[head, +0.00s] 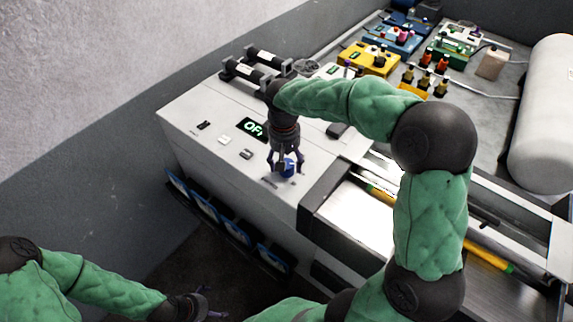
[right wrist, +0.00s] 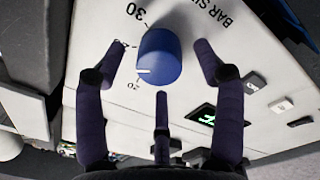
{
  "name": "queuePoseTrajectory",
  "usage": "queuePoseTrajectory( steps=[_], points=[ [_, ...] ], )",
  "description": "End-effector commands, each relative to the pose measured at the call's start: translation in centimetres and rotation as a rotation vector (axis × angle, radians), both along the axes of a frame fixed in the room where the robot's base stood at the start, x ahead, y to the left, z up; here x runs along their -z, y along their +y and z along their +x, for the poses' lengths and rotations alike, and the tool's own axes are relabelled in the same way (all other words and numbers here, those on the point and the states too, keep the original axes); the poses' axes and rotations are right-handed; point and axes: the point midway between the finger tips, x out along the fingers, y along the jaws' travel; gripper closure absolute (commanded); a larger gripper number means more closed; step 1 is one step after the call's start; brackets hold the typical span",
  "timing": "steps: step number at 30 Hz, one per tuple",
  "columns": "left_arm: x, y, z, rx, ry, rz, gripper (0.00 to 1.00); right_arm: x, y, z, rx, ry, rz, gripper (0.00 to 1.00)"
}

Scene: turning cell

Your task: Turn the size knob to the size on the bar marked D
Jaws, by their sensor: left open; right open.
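The blue size knob (right wrist: 162,52) stands on the white machine top, with printed numbers around it and "BAR SI..." lettering beside it. Its white pointer line faces lower left in the right wrist view, close to a number that looks like 20; 30 is at upper left. In the head view the knob (head: 288,169) is partly covered by my right gripper (head: 286,163). In the right wrist view the right gripper (right wrist: 160,62) is open, its fingers spread around the knob with gaps visible. My left gripper (head: 208,302) is open, low beside the machine. No bar marked D is readable.
A lit display (head: 252,128) showing "OF..." and small switches sit left of the knob. A yellow bar (head: 490,260) lies in the trough at right. Blue-framed panels (head: 205,207) line the machine's front. Coloured fixtures and a white tank (head: 545,110) stand behind.

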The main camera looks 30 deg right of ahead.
Motion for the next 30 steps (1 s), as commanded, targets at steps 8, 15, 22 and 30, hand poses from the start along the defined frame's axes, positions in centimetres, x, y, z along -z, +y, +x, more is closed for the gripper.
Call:
queuePoseTrajectory(
  steps=[8, 15, 22, 30],
  points=[
    [0.0, 0.0, 0.0, 0.0, 0.0, 0.0, 0.0, -5.6, 0.3, 0.1, 0.0, -0.001, 0.001, 0.31],
    [0.0, 0.0, 0.0, 0.0, 0.0, 0.0, 0.0, -8.6, 0.4, 0.0, 0.0, 0.003, 0.0, 0.31],
    [0.0, 0.0, 0.0, 0.0, 0.0, 0.0, 0.0, -9.4, 0.4, 0.0, 0.0, 0.003, 0.001, 0.31],
    [0.0, 0.0, 0.0, 0.0, 0.0, 0.0, 0.0, -9.3, 0.4, 0.0, 0.0, 0.004, 0.001, 0.31]
  ],
)
